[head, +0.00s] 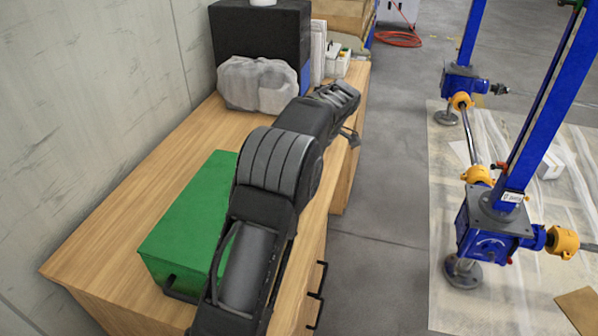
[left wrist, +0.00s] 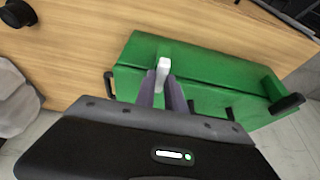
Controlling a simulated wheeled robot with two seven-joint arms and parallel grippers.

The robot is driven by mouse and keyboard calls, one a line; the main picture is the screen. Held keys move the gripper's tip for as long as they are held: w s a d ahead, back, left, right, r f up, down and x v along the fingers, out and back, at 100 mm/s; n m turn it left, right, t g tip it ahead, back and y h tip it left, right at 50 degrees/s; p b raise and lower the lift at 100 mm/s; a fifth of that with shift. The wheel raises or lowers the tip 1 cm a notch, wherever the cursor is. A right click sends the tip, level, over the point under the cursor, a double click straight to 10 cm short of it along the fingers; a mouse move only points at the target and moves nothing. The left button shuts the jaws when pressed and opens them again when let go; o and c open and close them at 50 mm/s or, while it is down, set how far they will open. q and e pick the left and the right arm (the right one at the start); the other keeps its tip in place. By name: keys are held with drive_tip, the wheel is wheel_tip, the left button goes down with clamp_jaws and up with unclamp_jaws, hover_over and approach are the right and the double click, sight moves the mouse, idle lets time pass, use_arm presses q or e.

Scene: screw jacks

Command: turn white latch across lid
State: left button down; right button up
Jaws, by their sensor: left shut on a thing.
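The green box (head: 190,220) stands on the wooden table, its right part hidden behind my dark arm. In the left wrist view the green box (left wrist: 215,75) fills the middle, with dark handles along its sides. The white latch (left wrist: 163,68) sits on the box near its left end and runs roughly up and down in that picture. My left gripper (left wrist: 162,90) is shut on the latch, its two purple-grey fingers on either side of it. The latch and the gripper's fingertips cannot be made out in the head view. My right gripper is not seen.
The wooden table (head: 130,200) runs along a concrete wall. A grey lumpy object (head: 257,84) and a black case (head: 262,35) stand toward its far end. Blue screw jacks (head: 490,225) stand on a sheet at right. Floor between is clear.

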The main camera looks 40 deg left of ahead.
use_arm(q)
drive_tip(key=c, duration=1.4)
unclamp_jaws()
drive_tip(key=shift+w+d+r, duration=0.15)
drive_tip(key=shift+d+r, duration=0.1)
drive_tip(key=shift+r, duration=0.3)
drive_tip(key=p+v, duration=0.3)
drive_tip(key=v, duration=0.3)
drive_tip(key=shift+r+p, duration=0.35)
drive_tip(key=shift+p, duration=0.05)
drive_tip(key=shift+f, duration=0.1)
